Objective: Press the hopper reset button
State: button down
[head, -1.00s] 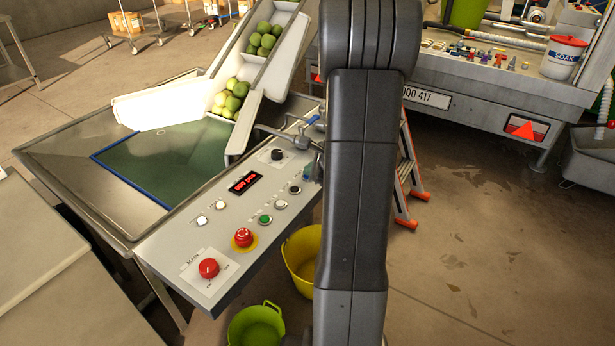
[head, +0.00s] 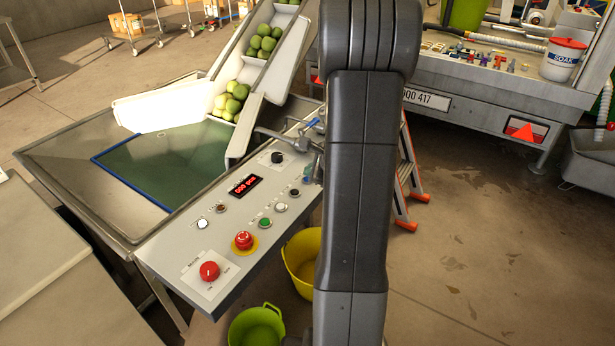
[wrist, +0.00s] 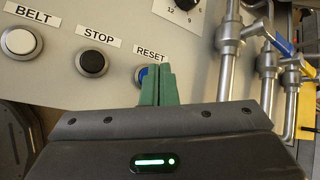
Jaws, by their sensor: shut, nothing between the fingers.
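The hopper reset button (wrist: 145,75) is blue and sits under the RESET label in the wrist view. My gripper (wrist: 159,70) is shut and empty, its green fingertips over the button and hiding most of it. I cannot tell whether the tips touch it or it is pushed in. The black STOP button (wrist: 93,63) and the white BELT button (wrist: 22,41) lie to the left.
A red emergency button (head: 243,240) and red main switch (head: 209,271) are on the panel's near part. Metal pipes (wrist: 229,50) run right of my gripper. A fruit chute (head: 250,95) rises behind the panel. Yellow (head: 303,262) and green (head: 257,328) tubs stand below.

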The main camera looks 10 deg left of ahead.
jog(key=shift+r, duration=0.3)
notch_tip(320, 180, up, 5)
jog(key=p, duration=0.4)
jog(key=shift+f, duration=0.1)
dwell(0.8)
